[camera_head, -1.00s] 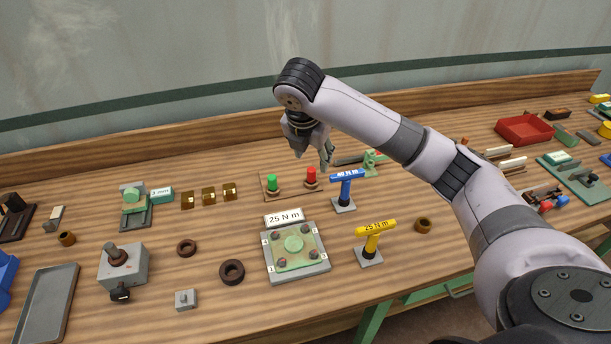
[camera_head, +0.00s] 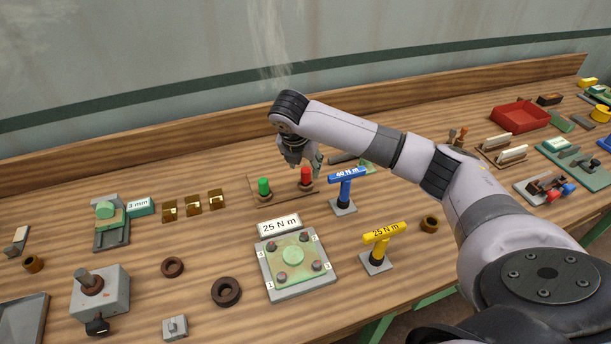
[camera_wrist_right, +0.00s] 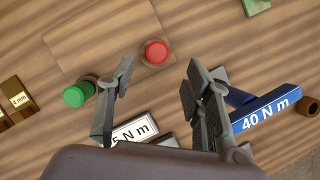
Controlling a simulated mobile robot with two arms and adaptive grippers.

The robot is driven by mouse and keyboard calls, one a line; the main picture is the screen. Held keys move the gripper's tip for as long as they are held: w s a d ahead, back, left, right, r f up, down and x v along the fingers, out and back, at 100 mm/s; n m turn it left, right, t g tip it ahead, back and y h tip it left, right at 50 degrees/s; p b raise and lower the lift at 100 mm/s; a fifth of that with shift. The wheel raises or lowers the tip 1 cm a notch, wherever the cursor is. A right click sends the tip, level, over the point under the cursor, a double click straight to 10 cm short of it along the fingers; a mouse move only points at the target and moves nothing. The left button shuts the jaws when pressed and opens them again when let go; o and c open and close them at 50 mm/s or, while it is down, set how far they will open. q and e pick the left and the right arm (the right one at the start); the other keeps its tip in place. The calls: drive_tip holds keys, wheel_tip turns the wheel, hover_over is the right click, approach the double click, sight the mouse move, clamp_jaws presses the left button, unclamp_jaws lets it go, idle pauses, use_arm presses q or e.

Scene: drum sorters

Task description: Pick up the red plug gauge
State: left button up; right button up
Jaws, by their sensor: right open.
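The red plug gauge (camera_head: 306,176) stands upright in a brown ring on a thin wooden board (camera_head: 283,194). The green plug gauge (camera_head: 264,187) stands to its left on the same board. My right gripper (camera_head: 305,166) is open and empty, just above and behind the red plug gauge in the head view. In the right wrist view, the red plug gauge (camera_wrist_right: 156,52) lies beyond the gap between the open fingers (camera_wrist_right: 158,85), apart from both. The green plug gauge (camera_wrist_right: 78,95) is outside the left finger. My left gripper is not in view.
The blue 40 N m tool (camera_head: 345,185) stands close right of the red gauge. The yellow 25 N m tool (camera_head: 382,243) and a bolted plate fixture (camera_head: 294,262) stand nearer the front. Brown blocks (camera_head: 193,204) lie left. A red tray (camera_head: 521,116) is at the back right.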

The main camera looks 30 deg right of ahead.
sight(305, 170)
drive_tip(key=shift+w+d+f, duration=0.15)
drive_tip(key=shift+d+f, duration=0.05)
drive_tip(key=shift+f, duration=0.35)
drive_tip(key=shift+d+f, duration=0.1)
drive_tip(key=shift+f, duration=0.15)
drive_tip(key=x, duration=0.1)
drive_tip(key=p+x, duration=0.1)
drive_tip(key=x, duration=0.1)
drive_tip(key=shift+w+f, duration=0.15)
drive_tip(key=shift+w, duration=0.3)
drive_tip(key=shift+w+d+f, duration=0.1)
drive_tip(key=shift+d+f, duration=0.1)
drive_tip(key=shift+f, duration=0.35)
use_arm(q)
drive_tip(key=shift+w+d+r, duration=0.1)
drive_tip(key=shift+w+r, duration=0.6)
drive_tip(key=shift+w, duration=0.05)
use_arm(e)
drive_tip(key=shift+c, duration=0.3)
clamp_jaws()
drive_tip(key=shift+r, duration=0.1)
